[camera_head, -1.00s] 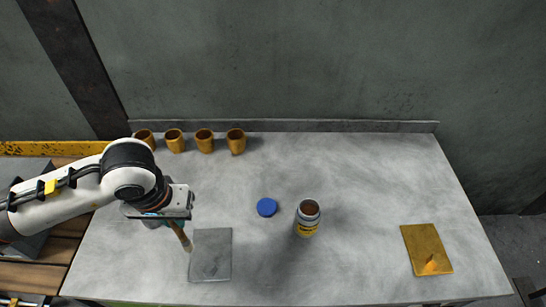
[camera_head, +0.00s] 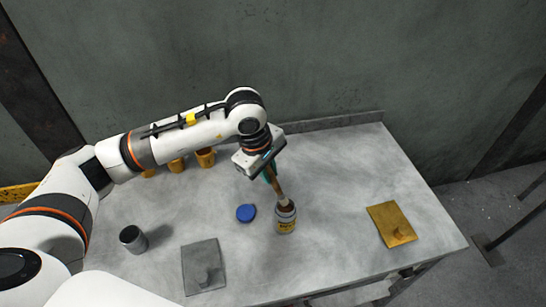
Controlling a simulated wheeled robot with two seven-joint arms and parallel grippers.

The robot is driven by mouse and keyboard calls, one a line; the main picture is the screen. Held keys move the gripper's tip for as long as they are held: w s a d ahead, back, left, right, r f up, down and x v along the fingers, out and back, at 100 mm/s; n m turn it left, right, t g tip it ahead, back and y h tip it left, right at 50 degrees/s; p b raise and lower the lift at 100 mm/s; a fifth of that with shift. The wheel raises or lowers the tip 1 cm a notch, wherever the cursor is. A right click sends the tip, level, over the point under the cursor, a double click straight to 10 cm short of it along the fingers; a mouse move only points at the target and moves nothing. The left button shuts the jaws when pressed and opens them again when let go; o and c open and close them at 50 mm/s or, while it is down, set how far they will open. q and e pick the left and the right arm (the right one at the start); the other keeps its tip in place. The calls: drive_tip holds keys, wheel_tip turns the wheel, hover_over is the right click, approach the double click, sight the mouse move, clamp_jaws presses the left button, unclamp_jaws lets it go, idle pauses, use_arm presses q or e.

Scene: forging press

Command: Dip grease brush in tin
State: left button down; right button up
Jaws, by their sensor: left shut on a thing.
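My left gripper (camera_head: 270,170) is shut on the grease brush (camera_head: 278,188), which slants down and to the right. The brush has a brownish shaft, with a teal part close to the gripper. Its lower end is at the mouth of the tin (camera_head: 286,226). The tin is an open grey can with a yellow label, standing upright. I cannot tell how deep the bristles are, because the rim and brush hide the inside. The blue round lid (camera_head: 246,213) lies flat on the table just left of the tin. My right gripper is not in view.
A grey cup (camera_head: 133,239) and a grey plate (camera_head: 197,277) are on the table (camera_head: 330,180) at the left. A yellow plate (camera_head: 388,218) lies at the right. Orange cups (camera_head: 205,158) stand at the back, partly behind my arm. Table between tin and yellow plate is clear.

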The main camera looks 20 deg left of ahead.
use_arm(q)
drive_tip(key=shift+w+a+f+n+t+b, duration=0.1)
drive_tip(key=shift+w+f+n+b, duration=0.2)
drive_tip(key=shift+f, duration=0.65)
drive_tip(key=shift+w+f+n+t+b, duration=0.15)
drive_tip(key=shift+f+n+b, duration=0.25)
drive_tip(key=shift+f, duration=0.55)
drive_tip(key=shift+w+a+f+n+t+b, duration=0.1)
drive_tip(key=shift+w+f+n+b, duration=0.25)
drive_tip(key=shift+f, duration=0.6)
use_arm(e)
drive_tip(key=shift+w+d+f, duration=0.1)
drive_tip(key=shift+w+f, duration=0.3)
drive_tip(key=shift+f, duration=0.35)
use_arm(q)
drive_tip(key=shift+s, duration=0.1)
drive_tip(key=shift+f+b, duration=0.45)
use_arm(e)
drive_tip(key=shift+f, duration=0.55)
use_arm(q)
drive_tip(key=shift+s+f+b, duration=0.1)
drive_tip(key=shift+f+b, duration=0.05)
drive_tip(key=shift+b, duration=0.25)
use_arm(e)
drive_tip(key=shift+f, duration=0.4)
